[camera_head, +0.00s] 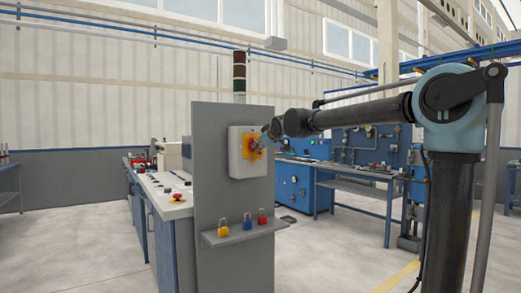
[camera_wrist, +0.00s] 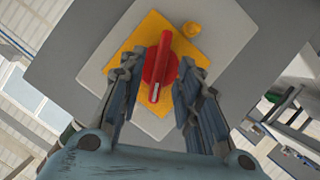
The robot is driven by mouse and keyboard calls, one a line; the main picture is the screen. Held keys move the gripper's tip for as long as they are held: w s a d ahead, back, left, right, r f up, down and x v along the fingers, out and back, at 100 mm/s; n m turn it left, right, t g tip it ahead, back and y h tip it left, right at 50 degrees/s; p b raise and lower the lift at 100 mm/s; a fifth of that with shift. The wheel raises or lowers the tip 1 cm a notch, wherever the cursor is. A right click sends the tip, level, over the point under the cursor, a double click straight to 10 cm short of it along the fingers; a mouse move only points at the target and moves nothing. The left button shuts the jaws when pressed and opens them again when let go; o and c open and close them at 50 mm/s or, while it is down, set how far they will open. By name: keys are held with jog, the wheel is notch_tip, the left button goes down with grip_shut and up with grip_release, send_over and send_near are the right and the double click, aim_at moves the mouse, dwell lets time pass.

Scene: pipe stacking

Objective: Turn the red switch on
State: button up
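The red switch (camera_wrist: 160,70) is a red rotary handle on a yellow plate (camera_wrist: 119,67), on a light switch box (camera_wrist: 90,75). In the wrist view its long handle with a pale mark points toward my gripper. In the head view the switch (camera_head: 252,146) is small on the white box (camera_head: 235,162) fixed to a grey panel. My gripper (camera_wrist: 158,92) is open, with one finger on each side of the handle and a gap showing on both sides. In the head view my gripper (camera_head: 264,138) reaches the box from the right, partly covering it.
A shelf (camera_head: 240,234) below the box holds yellow (camera_head: 223,228), blue (camera_head: 247,222) and red (camera_head: 262,217) padlocks. A signal tower (camera_head: 239,72) stands behind the grey panel (camera_head: 207,180). A control desk (camera_head: 165,190) is to the left, and a blue workbench (camera_head: 350,170) is behind right.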

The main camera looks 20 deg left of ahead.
jog(key=shift+x, duration=1.3)
grip_shut()
jog(key=shift+d, duration=0.1)
